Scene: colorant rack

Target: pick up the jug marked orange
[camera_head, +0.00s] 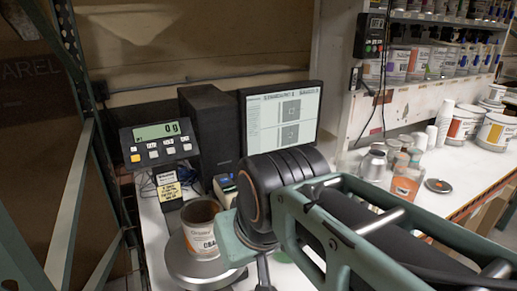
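I cannot pick out for certain a jug marked orange. A small container with an orange-red label (406,186) stands on the white bench to the right of my arm. Farther right, a white tub with a red-orange label (462,125) and one with a yellow-orange label (496,131) stand on the bench. Any writing on them is too small to read. My arm crosses the lower middle of the view, close to the camera. My gripper does not show; its fingers are hidden or out of view.
An open can (203,240) with brown contents stands on a round scale plate (198,270). A scale display (160,143) reads 0 g. A monitor (285,120) stands behind my arm. Shelves (450,19) at right hold several containers. A dark disc (438,186) lies on the bench.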

